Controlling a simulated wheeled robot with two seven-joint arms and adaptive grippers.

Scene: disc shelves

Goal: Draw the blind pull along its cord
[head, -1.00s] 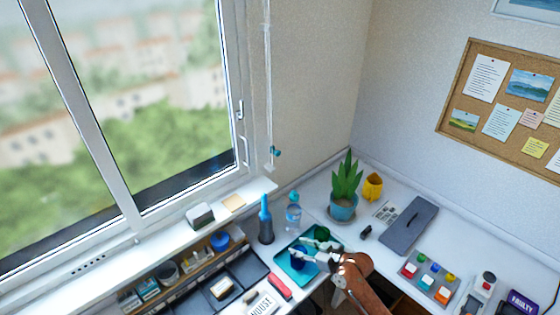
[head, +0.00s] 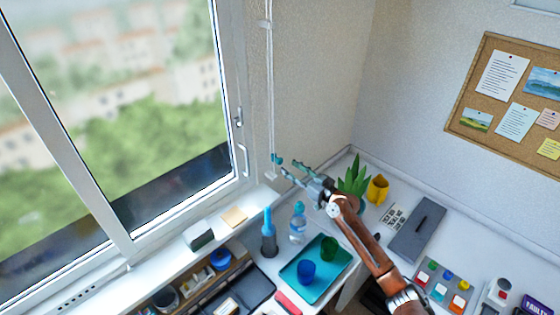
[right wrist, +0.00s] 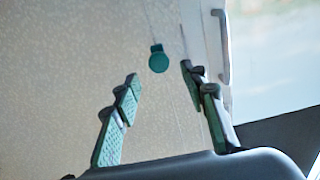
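The blind pull (head: 278,159) is a small teal knob near the lower end of a thin white cord (head: 271,90) that hangs on the wall right of the window. In the right wrist view the pull (right wrist: 159,59) hangs just beyond and between the fingertips, with no finger seen touching it. My right gripper (head: 283,170) is open and reaches up to the pull from the lower right; its two spread fingers also show in the right wrist view (right wrist: 160,76). My left gripper is not in view.
The window handle (head: 242,155) is left of the cord. Below stand a blue-topped bottle (head: 268,235), a clear bottle (head: 298,224) and a teal tray (head: 328,281) with two cups. A potted plant (head: 354,179) is close behind my right gripper.

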